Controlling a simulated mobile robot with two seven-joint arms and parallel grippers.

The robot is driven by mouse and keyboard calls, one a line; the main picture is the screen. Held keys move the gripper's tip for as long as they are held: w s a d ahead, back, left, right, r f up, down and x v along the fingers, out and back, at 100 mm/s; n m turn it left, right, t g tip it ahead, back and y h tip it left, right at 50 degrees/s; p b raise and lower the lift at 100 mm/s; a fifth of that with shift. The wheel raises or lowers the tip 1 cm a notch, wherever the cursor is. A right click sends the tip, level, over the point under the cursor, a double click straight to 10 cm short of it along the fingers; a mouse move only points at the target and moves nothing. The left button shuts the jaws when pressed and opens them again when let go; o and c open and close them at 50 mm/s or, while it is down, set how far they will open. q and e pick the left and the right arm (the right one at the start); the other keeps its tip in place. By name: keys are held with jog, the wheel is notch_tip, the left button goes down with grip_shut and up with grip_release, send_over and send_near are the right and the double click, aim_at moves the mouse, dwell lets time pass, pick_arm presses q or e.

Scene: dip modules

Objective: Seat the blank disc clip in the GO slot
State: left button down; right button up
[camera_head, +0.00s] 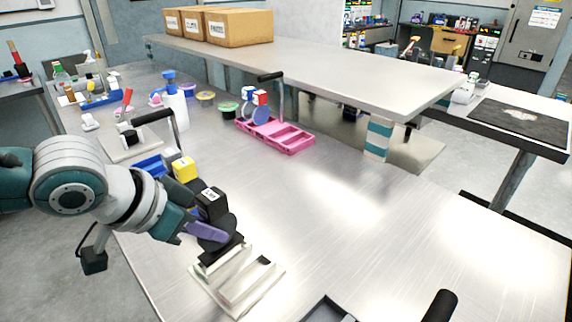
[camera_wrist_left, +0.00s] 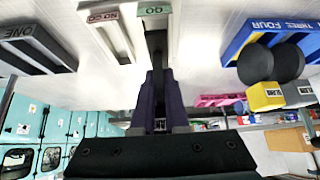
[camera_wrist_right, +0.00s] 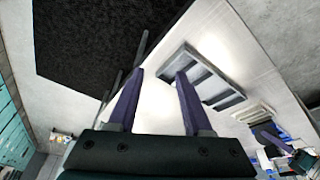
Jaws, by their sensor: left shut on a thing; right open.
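A disc clip with a black cube top (camera_head: 210,203) and a dark disc (camera_head: 213,236) is in my left gripper (camera_head: 200,228). Its label is too small to read. The disc stands over the cream two-slot tray (camera_head: 240,312), at its far side. In the left wrist view the purple fingers (camera_wrist_left: 160,85) are closed on the dark disc, seen edge-on, in line with the GO label (camera_wrist_left: 155,9). The NO GO label (camera_wrist_left: 103,17) lies left of it. I cannot tell how deep the disc sits. My right gripper (camera_wrist_right: 158,75) is open and empty.
A pink tray (camera_head: 290,142) holds clips with blue discs. A dark grey slotted tray (camera_head: 325,309) lies at the near edge; it shows near my right gripper too (camera_wrist_right: 208,78). The table's middle right is clear.

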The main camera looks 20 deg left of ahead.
pick_arm(q)
jog(key=shift+p, duration=0.55)
dwell(1.0)
jog(key=shift+f+b, duration=1.2)
jog(key=shift+f, duration=0.15)
jog(key=c, duration=0.8)
grip_release()
jog(key=shift+c, duration=0.2)
jog(key=p+v, duration=0.2)
jog(key=v, duration=0.8)
jog(key=shift+p, duration=0.3)
